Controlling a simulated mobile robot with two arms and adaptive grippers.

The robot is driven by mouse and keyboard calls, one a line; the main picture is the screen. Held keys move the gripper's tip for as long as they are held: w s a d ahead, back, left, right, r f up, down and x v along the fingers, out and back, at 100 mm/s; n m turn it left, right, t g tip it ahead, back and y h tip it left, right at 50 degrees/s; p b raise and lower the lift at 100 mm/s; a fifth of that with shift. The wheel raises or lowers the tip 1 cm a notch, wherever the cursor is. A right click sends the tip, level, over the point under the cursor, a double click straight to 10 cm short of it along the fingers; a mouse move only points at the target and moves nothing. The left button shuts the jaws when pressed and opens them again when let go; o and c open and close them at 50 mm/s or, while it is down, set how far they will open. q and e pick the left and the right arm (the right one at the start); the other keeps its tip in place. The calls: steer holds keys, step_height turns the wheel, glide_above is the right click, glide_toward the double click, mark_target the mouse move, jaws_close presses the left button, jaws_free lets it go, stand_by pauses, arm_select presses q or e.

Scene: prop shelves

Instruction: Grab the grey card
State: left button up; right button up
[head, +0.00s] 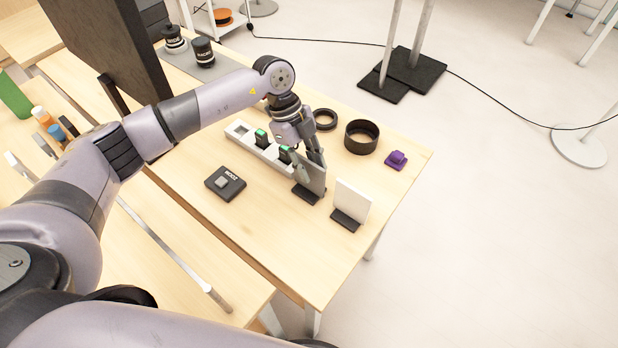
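A grey card (317,180) stands upright in a small black stand (306,194) on the wooden table. My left gripper (308,160) reaches down from above at the card's upper edge. Its fingers overlap the card in the head view, one seeming in front and one behind. I cannot tell whether they touch or grip it. The card's upper part is partly hidden by the fingers. A white card (352,201) stands in a similar black stand to the right. My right gripper is out of view.
A white charger strip with black-and-green plugs (239,131) lies left of the gripper. A black device (225,182) lies in front. Black rings (361,137) and a purple object (396,160) are behind right. The table's right edge (409,196) is close by.

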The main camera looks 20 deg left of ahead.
mark_target(313, 191)
arm_select(q)
steer(key=x, duration=0.3)
steer(key=shift+d+f+p, duration=0.1)
steer(key=shift+f+p, duration=0.25)
steer(key=shift+f, duration=0.05)
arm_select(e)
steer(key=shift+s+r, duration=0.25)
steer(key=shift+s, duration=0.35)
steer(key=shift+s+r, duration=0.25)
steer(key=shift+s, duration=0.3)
arm_select(q)
steer(key=shift+c, duration=1.1)
jaws_close()
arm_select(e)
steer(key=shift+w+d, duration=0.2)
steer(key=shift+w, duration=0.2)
